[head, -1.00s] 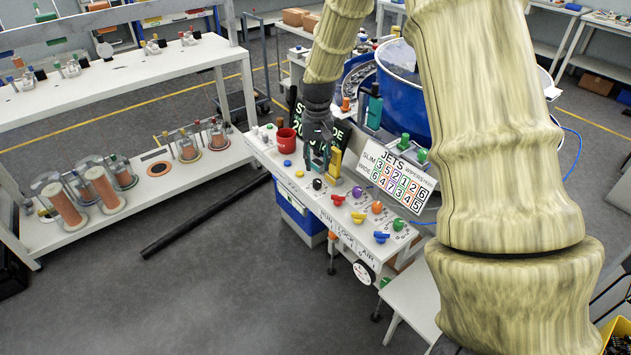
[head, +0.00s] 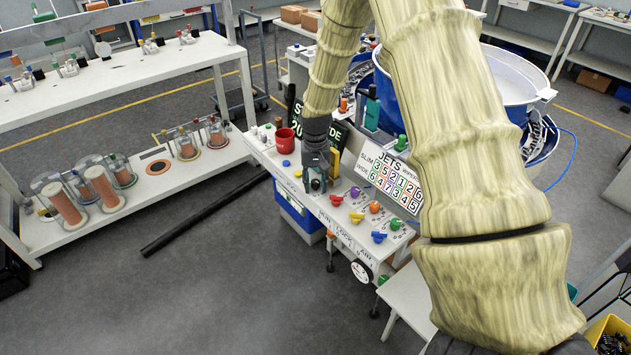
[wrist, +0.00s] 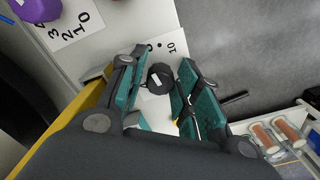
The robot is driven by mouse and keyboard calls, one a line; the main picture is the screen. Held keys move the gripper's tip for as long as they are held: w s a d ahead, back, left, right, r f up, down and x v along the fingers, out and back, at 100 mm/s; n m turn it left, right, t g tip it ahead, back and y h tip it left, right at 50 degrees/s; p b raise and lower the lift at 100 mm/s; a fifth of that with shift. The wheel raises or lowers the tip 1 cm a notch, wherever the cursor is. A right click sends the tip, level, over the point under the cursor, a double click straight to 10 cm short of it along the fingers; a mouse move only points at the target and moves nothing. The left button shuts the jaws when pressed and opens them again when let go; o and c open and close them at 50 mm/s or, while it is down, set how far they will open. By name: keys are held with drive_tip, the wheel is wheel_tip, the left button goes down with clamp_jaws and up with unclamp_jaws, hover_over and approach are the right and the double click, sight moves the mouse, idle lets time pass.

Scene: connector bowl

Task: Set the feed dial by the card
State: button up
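The black dial (wrist: 161,80) shows in the wrist view as a round knob with a white mark, on a white scale plate where a 10 is readable. My gripper (wrist: 160,90) is open, with one teal-padded finger on each side of the knob. A small gap seems to show on both sides; I cannot tell whether either finger touches. In the head view my gripper (head: 317,185) points down at the bench's front edge and hides the black dial. The card (head: 396,183), headed JETS with SLIM and WIDE rows of coloured numbers, leans behind the dials.
Purple (head: 355,191), orange (head: 374,207), green (head: 395,224), red (head: 336,200), yellow (head: 356,217) and blue (head: 379,237) knobs stand to the right. A red mug (head: 285,140) stands left of my gripper. A yellow block (head: 334,160) is close behind it. A blue bowl feeder (head: 395,95) stands behind.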

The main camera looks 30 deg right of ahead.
clamp_jaws()
drive_tip(key=n+p, duration=0.1)
drive_tip(key=n, duration=0.6)
drive_tip(key=shift+n+p, duration=0.3)
drive_tip(key=n+p, duration=0.1)
drive_tip(key=n, duration=0.3)
drive_tip(key=shift+w+n+p, duration=0.1)
drive_tip(key=shift+n+p, duration=0.2)
drive_tip(key=shift+n, duration=1.8)
